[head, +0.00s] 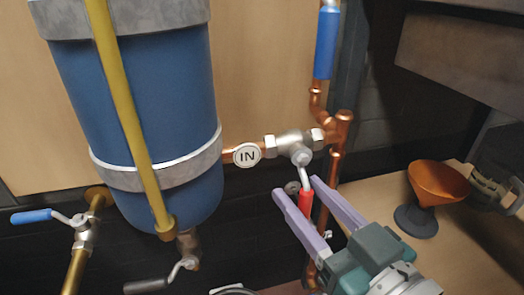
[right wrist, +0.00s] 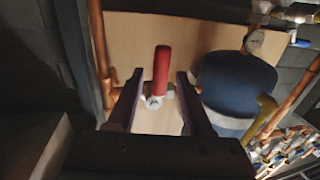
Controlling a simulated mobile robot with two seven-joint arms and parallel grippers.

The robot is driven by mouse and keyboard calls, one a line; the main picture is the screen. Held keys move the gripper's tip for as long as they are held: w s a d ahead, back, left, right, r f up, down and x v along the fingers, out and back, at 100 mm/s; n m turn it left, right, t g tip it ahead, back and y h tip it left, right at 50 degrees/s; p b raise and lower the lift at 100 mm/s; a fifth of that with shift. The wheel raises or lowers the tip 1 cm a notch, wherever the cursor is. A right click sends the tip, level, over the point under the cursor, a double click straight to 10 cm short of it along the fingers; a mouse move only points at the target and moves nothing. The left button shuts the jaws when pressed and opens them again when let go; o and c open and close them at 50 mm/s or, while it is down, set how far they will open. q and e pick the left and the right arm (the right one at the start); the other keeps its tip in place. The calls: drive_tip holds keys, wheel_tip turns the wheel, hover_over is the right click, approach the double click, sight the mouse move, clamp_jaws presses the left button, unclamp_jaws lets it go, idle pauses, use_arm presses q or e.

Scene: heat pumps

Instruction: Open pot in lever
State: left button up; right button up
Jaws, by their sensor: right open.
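The pot's inlet valve (head: 294,143) sits on a copper pipe to the right of the blue pot (head: 150,110), beside a round white "IN" tag (head: 247,155). Its lever has a red handle (head: 305,204) that hangs down from the valve. My right gripper (head: 294,188) is open, with one purple finger on each side of the red handle. In the right wrist view the red handle (right wrist: 161,70) shows between the two finger tips, with gaps on both sides. Whether a finger touches it, I cannot tell. My left gripper is not in view.
A yellow pipe (head: 130,110) runs down in front of the pot. A blue-handled valve (head: 45,215) is at lower left, and a dark-handled lever (head: 150,286) is below the pot. A copper funnel (head: 437,185) stands on the wooden surface at right. Vertical copper pipes (head: 333,180) run close behind my right gripper.

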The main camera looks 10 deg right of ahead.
drive_tip(key=shift+w, duration=0.15)
clamp_jaws()
idle(0.4)
idle(1.0)
